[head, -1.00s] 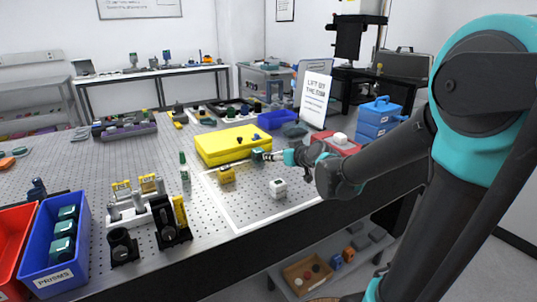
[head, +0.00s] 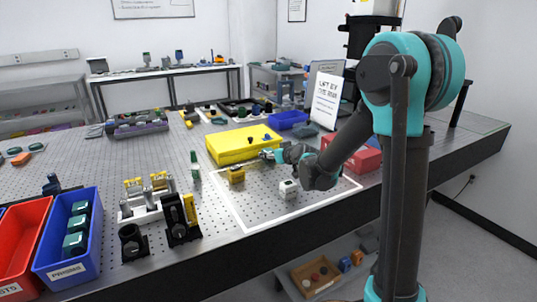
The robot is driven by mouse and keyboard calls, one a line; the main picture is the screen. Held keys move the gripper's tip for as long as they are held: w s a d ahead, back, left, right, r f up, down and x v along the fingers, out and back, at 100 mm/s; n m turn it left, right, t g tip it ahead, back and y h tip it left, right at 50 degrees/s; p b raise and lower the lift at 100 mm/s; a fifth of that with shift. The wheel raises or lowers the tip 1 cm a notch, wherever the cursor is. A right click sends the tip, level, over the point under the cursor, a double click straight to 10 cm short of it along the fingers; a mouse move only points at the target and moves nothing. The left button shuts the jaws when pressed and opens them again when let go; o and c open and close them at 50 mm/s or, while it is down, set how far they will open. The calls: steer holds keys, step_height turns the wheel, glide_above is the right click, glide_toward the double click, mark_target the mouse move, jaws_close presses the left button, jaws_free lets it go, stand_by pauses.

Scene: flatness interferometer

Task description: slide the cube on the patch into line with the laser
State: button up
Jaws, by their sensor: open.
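The patch (head: 252,222) is a white-outlined rectangle on the perforated table. A white cube (head: 288,188) with a dark mark on its face stands inside it, right of the middle. A small yellow block (head: 236,175) with a dark front stands near the patch's back left. My gripper (head: 267,155) is open, low over the back of the patch by the yellow case's front right corner, behind and left of the white cube and apart from it. A small dark teal shape shows at its fingertips; I cannot tell whether it is a cube. I cannot clearly make out which device is the laser.
A flat yellow case (head: 240,146) lies behind the patch. A red box (head: 362,160) is to the right and a sign (head: 326,98) stands behind. Black mounts (head: 181,225) and a blue bin (head: 66,245) of teal prisms are at the left. The patch's front is clear.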

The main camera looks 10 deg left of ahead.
steer(key=shift+x, duration=1.75)
jaws_close()
steer(key=shift+s+d, duration=0.1)
